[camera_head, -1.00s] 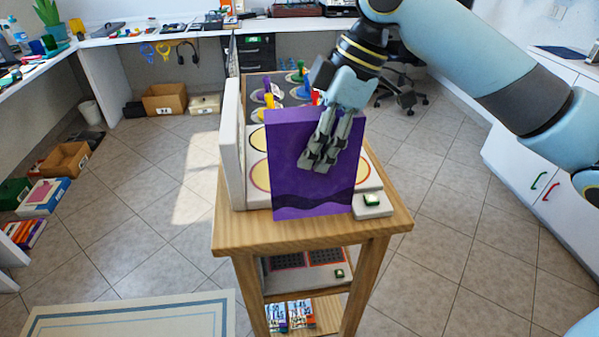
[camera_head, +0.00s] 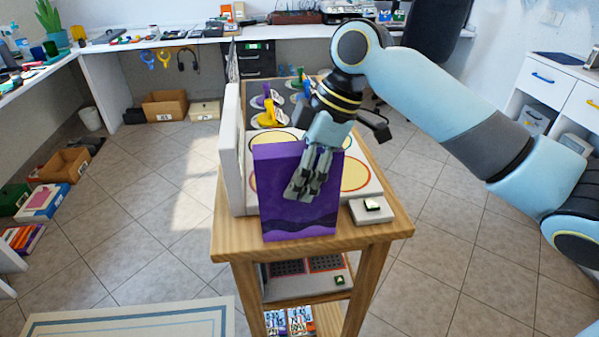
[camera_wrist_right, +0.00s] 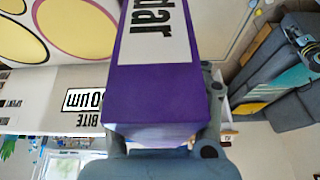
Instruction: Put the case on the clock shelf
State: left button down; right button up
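A purple case (camera_head: 290,190) with a dark wavy band near its bottom is upright at the near side of the wooden shelf stand (camera_head: 235,235). My right gripper (camera_head: 305,185) is shut on it, its grey fingers reaching down over the case. I cannot tell whether the case touches the top board. In the right wrist view the case (camera_wrist_right: 150,95) shows a white label ending in "dar", between the fingers (camera_wrist_right: 205,125). No clock picture is clear enough to make out on any shelf. My left gripper is out of view.
A white board with yellow discs (camera_head: 355,175) lies on the stand's top, with a white upright panel (camera_head: 236,150) at left. Lower shelves hold a perforated tray (camera_head: 290,267) and colourful boxes (camera_head: 300,320). Pegs stand behind.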

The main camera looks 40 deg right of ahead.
jog(key=shift+o, duration=1.4)
